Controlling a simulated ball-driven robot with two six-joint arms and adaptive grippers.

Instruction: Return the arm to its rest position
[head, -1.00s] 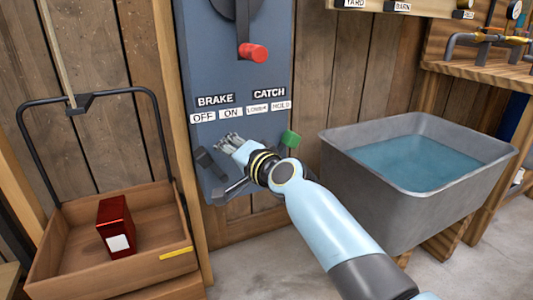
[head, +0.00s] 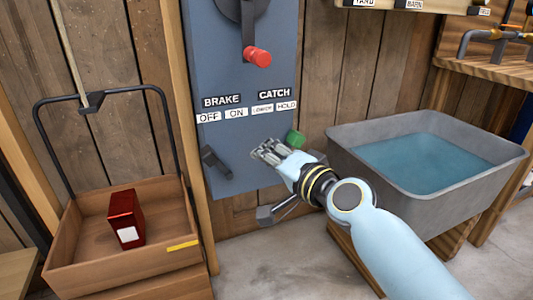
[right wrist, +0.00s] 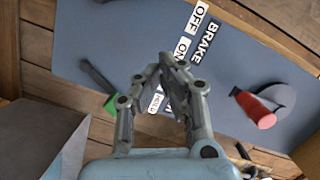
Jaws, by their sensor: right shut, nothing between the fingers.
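My right gripper (head: 268,152) is in front of the lower part of the blue-grey panel (head: 235,165), just left of the green knob (head: 295,139). In the right wrist view the fingers of this gripper (right wrist: 165,62) meet at their tips, with nothing between them. The brake lever (head: 215,162), dark, sits at the panel's lower left, clear of the gripper. BRAKE and CATCH labels are above it. My left gripper is not in these views.
A grey basin of water (head: 340,150) stands right of my right arm. A wooden tray (head: 75,270) holding a red box (head: 126,218) hangs at the left. A red-knobbed crank (head: 257,57) is on the panel's upper part. Bare floor shows below the panel.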

